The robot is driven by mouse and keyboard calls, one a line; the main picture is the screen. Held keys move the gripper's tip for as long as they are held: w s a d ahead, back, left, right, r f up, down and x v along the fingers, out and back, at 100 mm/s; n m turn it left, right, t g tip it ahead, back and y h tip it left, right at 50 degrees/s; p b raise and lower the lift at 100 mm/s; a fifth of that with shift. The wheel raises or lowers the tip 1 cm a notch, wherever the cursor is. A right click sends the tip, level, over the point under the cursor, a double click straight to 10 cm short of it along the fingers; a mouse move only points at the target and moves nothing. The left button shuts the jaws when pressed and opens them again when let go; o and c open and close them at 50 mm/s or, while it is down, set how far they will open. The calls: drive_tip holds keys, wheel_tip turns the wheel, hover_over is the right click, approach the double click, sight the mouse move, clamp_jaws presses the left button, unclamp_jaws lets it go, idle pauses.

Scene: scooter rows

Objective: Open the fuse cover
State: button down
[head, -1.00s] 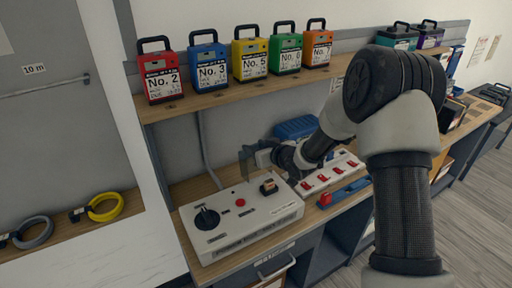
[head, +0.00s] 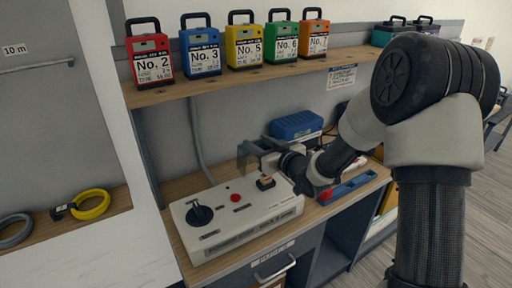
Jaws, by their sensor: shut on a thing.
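A white control box (head: 232,230) lies on the wooden bench, with a black rotary knob (head: 200,214), a red button (head: 235,198) and a small dark fuse block (head: 265,183) on top. My gripper (head: 252,152) is just above and behind the fuse block, at the box's back edge. It is shut on a smoky, see-through piece that looks like the fuse cover (head: 243,160), which stands raised with the fuse block exposed below it. The cover's hinge and exact angle are too small to tell.
A shelf (head: 220,84) above carries several numbered coloured cases, such as the red No. 2 (head: 150,55). A blue case (head: 297,125) stands behind my wrist. My arm crosses the bench's right side.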

drive_tip(key=shift+f, duration=0.25)
drive_tip(key=c, duration=1.1)
unclamp_jaws()
drive_tip(key=shift+s+d, duration=0.1)
drive_tip(key=shift+r, duration=0.1)
drive_tip(key=p+v, duration=0.1)
drive_tip(key=v, duration=1.6)
drive_tip(key=shift+s+r, duration=0.15)
